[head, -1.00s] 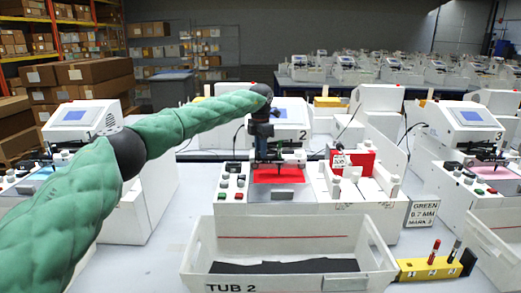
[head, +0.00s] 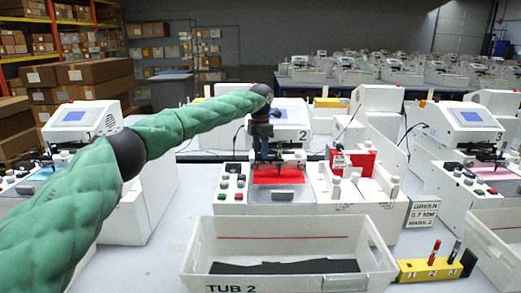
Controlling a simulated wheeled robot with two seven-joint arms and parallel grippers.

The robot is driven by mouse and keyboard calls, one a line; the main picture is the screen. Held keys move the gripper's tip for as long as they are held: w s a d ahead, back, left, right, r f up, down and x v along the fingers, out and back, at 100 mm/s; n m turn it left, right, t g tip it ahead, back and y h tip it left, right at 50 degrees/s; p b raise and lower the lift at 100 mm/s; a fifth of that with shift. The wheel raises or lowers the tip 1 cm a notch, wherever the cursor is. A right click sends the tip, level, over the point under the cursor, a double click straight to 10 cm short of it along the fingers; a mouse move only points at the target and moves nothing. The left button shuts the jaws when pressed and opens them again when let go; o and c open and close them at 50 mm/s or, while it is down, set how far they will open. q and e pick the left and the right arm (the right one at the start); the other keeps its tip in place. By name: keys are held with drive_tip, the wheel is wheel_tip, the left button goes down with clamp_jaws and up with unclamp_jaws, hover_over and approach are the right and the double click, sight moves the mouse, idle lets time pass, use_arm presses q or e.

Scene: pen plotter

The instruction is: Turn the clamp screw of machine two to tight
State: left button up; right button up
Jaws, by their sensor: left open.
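Machine two (head: 296,120) is a white plotter in the middle, with a "2" beside its screen and a red sheet (head: 280,179) on its bed. My left arm, in a green sleeve, reaches across from the left. My left gripper (head: 264,155) points down at machine two's pen carriage, above the back of the red sheet, and is open. The gripper and wrist cover much of the carriage, and I cannot make out the clamp screw or whether the fingers touch it. My right gripper is not in view.
A white tub marked TUB 2 (head: 290,226) stands in front of machine two. A yellow pen block (head: 429,269) is right of it. Machine one (head: 85,115) is at left, machine three (head: 471,118) at right. A sign (head: 423,213) reads GREEN 0.7 MM MARK 2.

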sight(260, 152)
use_arm(q)
drive_tip(key=shift+r, duration=0.1)
drive_tip(key=shift+r, duration=0.55)
wheel_tip(260, 152, up, 6)
drive_tip(key=shift+r+b, duration=0.25)
drive_tip(key=shift+b, duration=0.55)
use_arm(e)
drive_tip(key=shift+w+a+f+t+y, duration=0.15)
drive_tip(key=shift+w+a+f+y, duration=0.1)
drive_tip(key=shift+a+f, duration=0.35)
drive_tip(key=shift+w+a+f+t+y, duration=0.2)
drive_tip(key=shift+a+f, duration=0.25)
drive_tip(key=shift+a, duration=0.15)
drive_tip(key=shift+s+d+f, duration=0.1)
